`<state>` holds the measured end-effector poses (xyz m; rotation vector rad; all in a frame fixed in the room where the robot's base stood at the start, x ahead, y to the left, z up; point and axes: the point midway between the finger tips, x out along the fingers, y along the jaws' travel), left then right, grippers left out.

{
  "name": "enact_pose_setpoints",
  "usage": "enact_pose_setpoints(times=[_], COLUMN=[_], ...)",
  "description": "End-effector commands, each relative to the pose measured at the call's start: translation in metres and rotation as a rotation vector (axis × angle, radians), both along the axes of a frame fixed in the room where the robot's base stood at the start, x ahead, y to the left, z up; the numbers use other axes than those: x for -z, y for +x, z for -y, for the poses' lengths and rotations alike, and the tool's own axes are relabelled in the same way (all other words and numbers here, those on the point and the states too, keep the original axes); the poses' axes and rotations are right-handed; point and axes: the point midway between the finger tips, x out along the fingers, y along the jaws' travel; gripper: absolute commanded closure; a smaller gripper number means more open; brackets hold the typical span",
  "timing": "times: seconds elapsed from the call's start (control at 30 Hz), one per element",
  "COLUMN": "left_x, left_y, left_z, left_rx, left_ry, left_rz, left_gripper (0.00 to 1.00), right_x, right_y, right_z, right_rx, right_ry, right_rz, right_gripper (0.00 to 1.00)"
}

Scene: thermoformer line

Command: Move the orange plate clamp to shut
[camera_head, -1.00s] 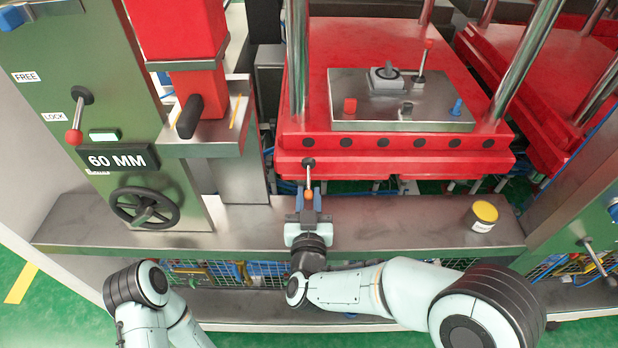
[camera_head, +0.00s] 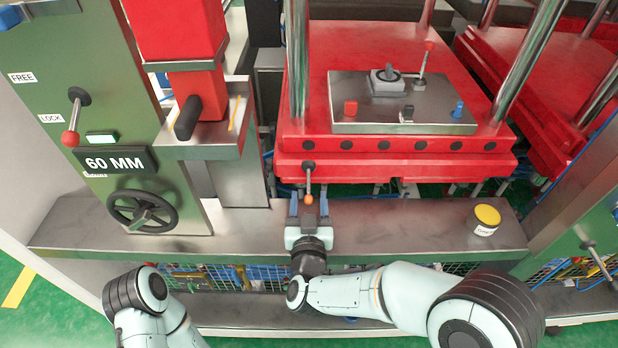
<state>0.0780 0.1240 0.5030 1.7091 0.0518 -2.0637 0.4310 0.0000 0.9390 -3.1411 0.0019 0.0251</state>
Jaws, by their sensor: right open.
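The orange plate clamp is a short lever with an orange knob (camera_head: 309,199) on a metal stem. It hangs down from a dark pivot on the front face of the red plate (camera_head: 430,168). My right gripper (camera_head: 309,203) points away from me above the steel ledge, with blue-grey fingers apart on either side of the knob. I cannot tell whether a finger touches it. My left arm (camera_head: 150,300) shows at the lower left, but its gripper is outside the picture.
A yellow-topped pot (camera_head: 486,217) stands on the steel ledge (camera_head: 400,225) at right. A red-knobbed lever (camera_head: 72,130), a 60 MM display (camera_head: 116,160) and a black handwheel (camera_head: 143,210) are at left. A steel control panel (camera_head: 400,103) lies on the red block.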

Motion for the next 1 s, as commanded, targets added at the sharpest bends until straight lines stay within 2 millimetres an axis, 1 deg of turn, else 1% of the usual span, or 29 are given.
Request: enact_pose_setpoints(times=[0.63,0.8,1.0], left_x=[0.009,0.01,0.01], left_y=[-0.001,-0.001,-0.001], left_z=[0.0,0.0,-0.001], left_rx=[0.0,-0.001,-0.002], left_ry=[0.0,0.001,0.002], left_rz=[-0.003,-0.002,-0.002], left_gripper=[0.57,0.57,0.57], right_x=[-0.001,0.0,0.0], right_y=[-0.062,-0.069,-0.069], right_z=[-0.001,0.0,0.0], right_rx=[-0.002,-0.002,-0.001], right_ry=[0.0,0.0,0.0], right_rz=[-0.001,-0.001,-0.001], right_gripper=[0.44,0.44,0.44])
